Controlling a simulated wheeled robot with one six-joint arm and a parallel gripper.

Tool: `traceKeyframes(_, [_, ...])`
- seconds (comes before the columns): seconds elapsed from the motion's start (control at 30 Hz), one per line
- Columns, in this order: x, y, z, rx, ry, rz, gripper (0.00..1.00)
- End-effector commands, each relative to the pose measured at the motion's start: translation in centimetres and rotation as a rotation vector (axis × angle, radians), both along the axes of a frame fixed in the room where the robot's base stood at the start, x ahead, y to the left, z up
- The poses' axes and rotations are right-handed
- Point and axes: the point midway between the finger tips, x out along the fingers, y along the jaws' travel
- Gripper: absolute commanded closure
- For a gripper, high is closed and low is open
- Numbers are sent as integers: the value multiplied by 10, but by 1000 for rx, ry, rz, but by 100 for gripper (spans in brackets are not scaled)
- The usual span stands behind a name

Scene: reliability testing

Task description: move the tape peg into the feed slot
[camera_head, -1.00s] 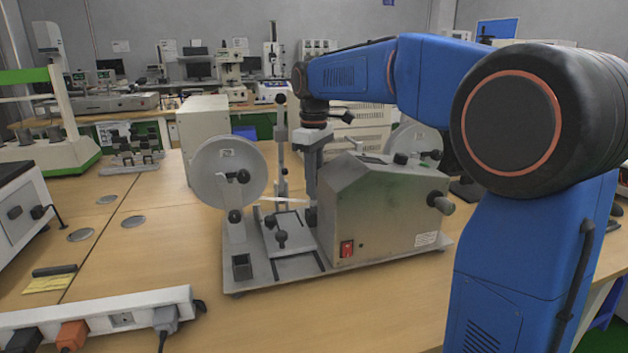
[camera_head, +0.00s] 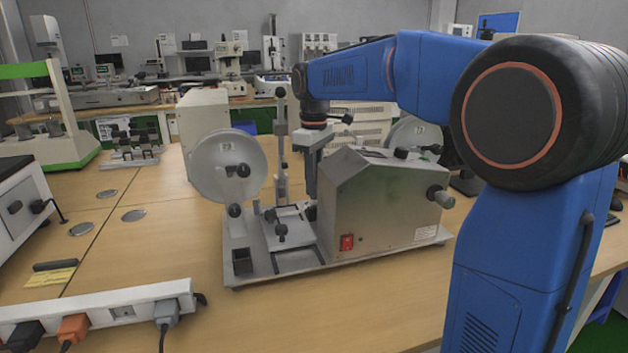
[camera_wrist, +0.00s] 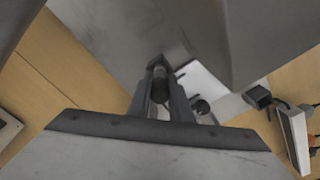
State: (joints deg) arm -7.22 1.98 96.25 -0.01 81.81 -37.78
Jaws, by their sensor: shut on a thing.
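My gripper (camera_head: 311,205) points down between the reel and the metal housing of the taping machine. In the wrist view, its two dark fingers (camera_wrist: 160,88) are closed around a dark round-ended peg (camera_wrist: 160,86), which looks like the tape peg. The peg's lower end and the surface under it are hidden. The machine's base plate (camera_head: 238,228) carries a small platform (camera_head: 284,223) with dark knobs and a block with a dark square opening (camera_head: 242,262) at front left. I cannot tell which opening is the feed slot.
A large grey reel (camera_head: 212,172) stands left of my gripper and an upright post (camera_head: 281,150) stands behind. The metal housing (camera_head: 380,210) is close on the right. A power strip (camera_head: 100,308) lies at front left. The table (camera_head: 150,245) left of the machine is mostly clear.

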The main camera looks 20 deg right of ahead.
Motion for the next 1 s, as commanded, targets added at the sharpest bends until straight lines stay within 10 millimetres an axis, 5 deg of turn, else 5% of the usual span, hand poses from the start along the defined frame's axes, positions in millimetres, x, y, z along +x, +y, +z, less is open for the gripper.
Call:
traceKeyframes(0.3, [0, 0, 0, 1, -1, 0, 100])
traceKeyframes(0.33, [0, 0, 0, 0, -1, 0, 77])
traceKeyframes(0.4, [0, 0, 0, 0, -1, 0, 60])
traceKeyframes(0.6, [0, 0, 0, 0, -1, 0, 60])
traceKeyframes(0.73, [0, 0, 0, 1, -1, 0, 38])
traceKeyframes(1.0, [0, 0, 0, 1, -1, 0, 38])
